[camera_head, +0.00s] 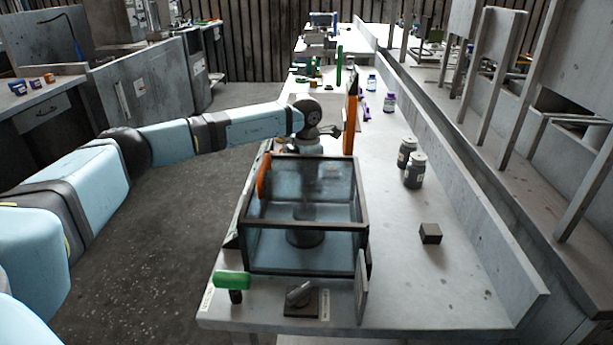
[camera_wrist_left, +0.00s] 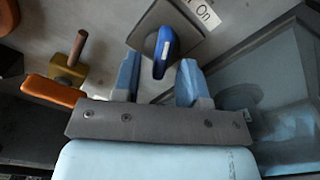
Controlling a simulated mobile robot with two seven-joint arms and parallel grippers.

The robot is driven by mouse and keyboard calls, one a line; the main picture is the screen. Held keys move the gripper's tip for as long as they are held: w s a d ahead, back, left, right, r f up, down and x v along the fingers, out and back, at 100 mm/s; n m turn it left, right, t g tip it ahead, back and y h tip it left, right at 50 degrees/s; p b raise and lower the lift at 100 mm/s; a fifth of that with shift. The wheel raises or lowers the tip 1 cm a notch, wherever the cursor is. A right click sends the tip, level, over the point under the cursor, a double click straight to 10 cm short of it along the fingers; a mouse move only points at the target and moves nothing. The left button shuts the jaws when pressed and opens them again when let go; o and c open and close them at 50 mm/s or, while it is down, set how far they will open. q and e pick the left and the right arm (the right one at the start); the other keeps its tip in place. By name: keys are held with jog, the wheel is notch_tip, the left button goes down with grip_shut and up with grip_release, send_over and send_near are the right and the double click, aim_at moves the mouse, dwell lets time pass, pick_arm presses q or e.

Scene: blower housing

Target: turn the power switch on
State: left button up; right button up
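A blue switch knob (camera_wrist_left: 164,48) on a square grey plate shows in the left wrist view, beside a label (camera_wrist_left: 203,12) reading "On". My left gripper (camera_wrist_left: 157,72) is open there, with its blue fingers on either side of the knob's near end and gaps visible on both sides. Whether a finger touches the knob I cannot tell. In the head view, my left gripper (camera_head: 331,131) is beyond the glass-walled housing (camera_head: 305,245), near an upright orange part (camera_head: 351,118); the blue knob cannot be made out there. My right gripper is out of view.
An orange handle (camera_wrist_left: 53,91) and a yellow block (camera_wrist_left: 68,72) with a brown peg lie left of the fingers. At the table's near end are a grey knob (camera_head: 299,294) and a green handle (camera_head: 232,281). Dark jars (camera_head: 414,171) and a small block (camera_head: 430,233) stand at right.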

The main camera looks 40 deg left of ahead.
pick_arm(q)
jog(key=shift+f, duration=0.35)
grip_shut()
